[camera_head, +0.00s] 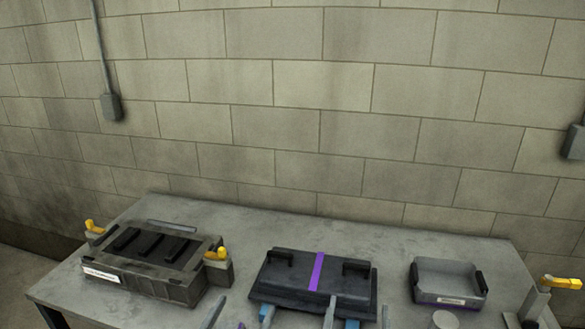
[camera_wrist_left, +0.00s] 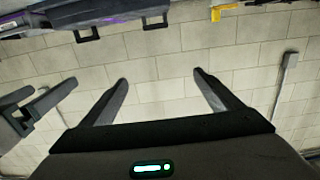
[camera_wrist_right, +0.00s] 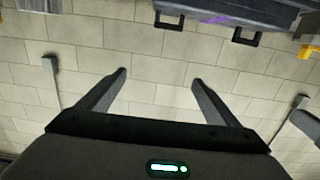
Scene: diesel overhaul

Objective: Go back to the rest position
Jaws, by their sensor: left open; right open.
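My left gripper (camera_wrist_left: 160,82) shows in the left wrist view with its two grey fingers spread and nothing between them. My right gripper (camera_wrist_right: 159,77) shows in the right wrist view, also spread and empty. In the head view, only grey finger tips show at the bottom edge, in front of the table's middle. They overlap the lower part of the picture near the dark case. I cannot tell from this view how far they are from it.
A grey table (camera_head: 400,238) stands before a block wall (camera_head: 300,90). On it are a dark box with yellow latches (camera_head: 160,285), a black lidded case with a purple stripe (camera_head: 285,290) and a grey open bin (camera_head: 450,272). A yellow-topped grey fixture (camera_head: 538,300) stands at right.

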